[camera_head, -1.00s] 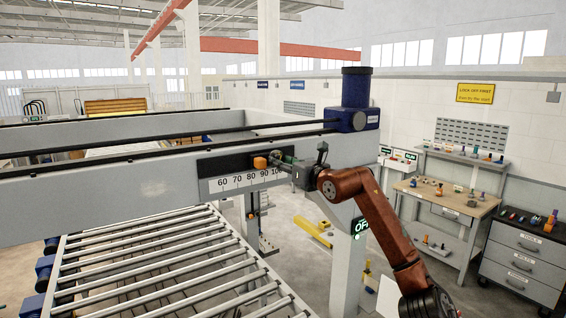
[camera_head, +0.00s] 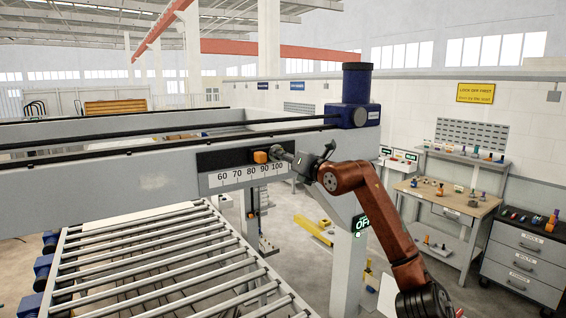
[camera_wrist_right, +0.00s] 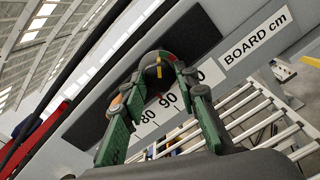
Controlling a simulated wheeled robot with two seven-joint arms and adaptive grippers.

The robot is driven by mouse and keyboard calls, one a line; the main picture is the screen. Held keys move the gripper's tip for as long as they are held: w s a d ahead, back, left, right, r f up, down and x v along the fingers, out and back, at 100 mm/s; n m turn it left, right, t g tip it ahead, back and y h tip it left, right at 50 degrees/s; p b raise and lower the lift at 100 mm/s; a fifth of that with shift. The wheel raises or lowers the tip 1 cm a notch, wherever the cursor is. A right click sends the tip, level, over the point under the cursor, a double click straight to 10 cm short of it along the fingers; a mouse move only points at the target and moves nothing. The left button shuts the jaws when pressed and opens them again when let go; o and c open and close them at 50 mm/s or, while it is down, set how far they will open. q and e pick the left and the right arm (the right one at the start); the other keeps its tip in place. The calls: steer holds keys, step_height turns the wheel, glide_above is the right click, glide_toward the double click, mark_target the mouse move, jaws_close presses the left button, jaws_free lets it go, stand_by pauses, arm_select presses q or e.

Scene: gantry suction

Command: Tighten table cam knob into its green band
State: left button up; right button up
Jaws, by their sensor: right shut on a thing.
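My right gripper (camera_head: 279,155) reaches the front of the grey gantry beam, beside an orange block (camera_head: 260,157) on a dark panel above a number scale (camera_head: 245,175). In the right wrist view the gripper's green fingers (camera_wrist_right: 158,78) are shut on a dark round knob (camera_wrist_right: 158,66) with a yellow mark on its face. The orange block shows only partly there, beside the left finger. My left gripper is not in view.
The grey beam (camera_head: 110,195) crosses above a roller conveyor (camera_head: 170,255). A blue motor unit (camera_head: 354,105) stands on the beam's right end. A lit sign (camera_head: 361,224) is on the post below. A workbench (camera_head: 445,200) and tool cabinet (camera_head: 522,255) stand at the right.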

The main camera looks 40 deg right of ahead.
steer(key=shift+m, duration=0.3)
steer(key=o, duration=1.1)
steer(key=shift+d, duration=0.1)
steer(key=shift+o, duration=0.2)
steer(key=s+a, duration=0.1)
steer(key=s, duration=1.1)
steer(key=shift+a, duration=0.2)
